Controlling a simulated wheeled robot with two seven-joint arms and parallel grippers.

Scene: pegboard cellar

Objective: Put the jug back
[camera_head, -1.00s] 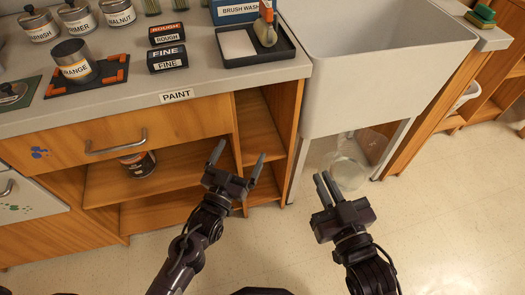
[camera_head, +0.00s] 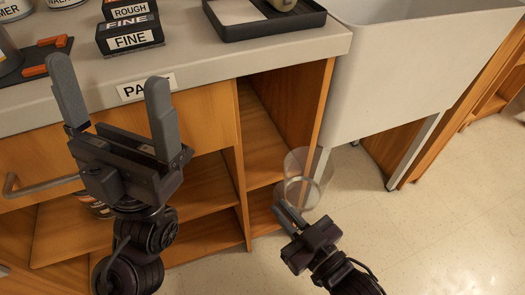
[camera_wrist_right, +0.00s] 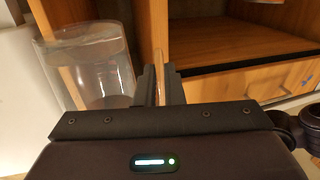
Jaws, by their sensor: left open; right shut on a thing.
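The jug (camera_head: 308,170) is clear and see-through. It hangs in front of the cabinet's right end panel, beside the sink. My right gripper (camera_head: 287,215) is shut on it from the near side; the gripped part is hard to make out. In the right wrist view the jug (camera_wrist_right: 85,75) looks roughly upright, just left of the closed fingers (camera_wrist_right: 162,85). I cannot tell whether it holds liquid. My left gripper (camera_head: 112,105) is open and empty, raised in front of the counter's edge by the PAINT label.
The cabinet's narrow open shelf (camera_head: 262,155) is left of the jug and looks empty. A can (camera_head: 95,207) stands on the wider shelf, partly behind my left arm. The sink (camera_head: 385,75) is at the right. FINE and ROUGH blocks (camera_head: 130,38) and a black tray (camera_head: 262,22) sit on the counter.

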